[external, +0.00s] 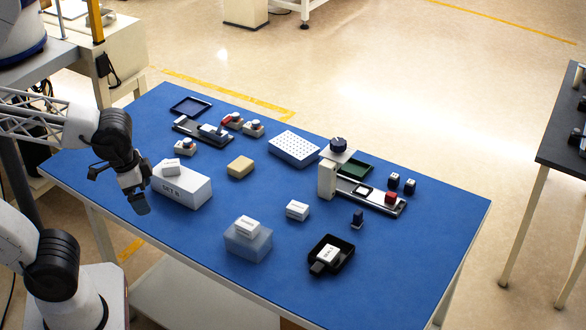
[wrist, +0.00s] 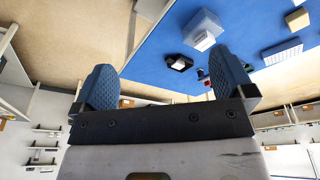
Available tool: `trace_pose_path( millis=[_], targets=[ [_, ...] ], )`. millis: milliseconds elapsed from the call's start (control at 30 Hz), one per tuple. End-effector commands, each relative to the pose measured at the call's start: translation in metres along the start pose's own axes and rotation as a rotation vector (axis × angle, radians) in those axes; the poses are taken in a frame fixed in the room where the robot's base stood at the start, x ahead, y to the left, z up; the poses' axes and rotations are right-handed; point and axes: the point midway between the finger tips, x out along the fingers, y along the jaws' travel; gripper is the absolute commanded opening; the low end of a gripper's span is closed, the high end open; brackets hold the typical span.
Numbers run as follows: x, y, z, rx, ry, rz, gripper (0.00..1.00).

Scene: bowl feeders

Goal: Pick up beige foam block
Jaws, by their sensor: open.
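The beige foam block (external: 240,167) lies flat on the blue table, left of the middle, in the external view. A tan block that looks like it shows near the top right of the wrist view (wrist: 297,19). My gripper (external: 117,188) is at the table's left end, above the surface and left of the white labelled box. It is well apart from the foam block. In the wrist view my gripper (wrist: 162,68) has its two blue fingers spread wide with nothing between them.
A white labelled box (external: 182,187) with a small box on top stands between my gripper and the foam block. A perforated white block (external: 293,149) lies to the right. A translucent box (external: 248,243) and a black tray (external: 331,257) are nearer the front. Bare table surrounds the foam block.

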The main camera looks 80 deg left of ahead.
Motion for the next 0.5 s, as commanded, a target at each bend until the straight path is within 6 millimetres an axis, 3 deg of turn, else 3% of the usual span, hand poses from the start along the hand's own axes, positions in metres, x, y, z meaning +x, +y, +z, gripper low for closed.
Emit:
trace_pose_path(
  millis=[267, 500],
  targets=[
    [0.007, -0.009, -0.022, -0.118, -0.055, 0.036, 1.00],
    [0.021, -0.028, -0.058, -0.307, -0.137, 0.100, 1.00]
  ],
)
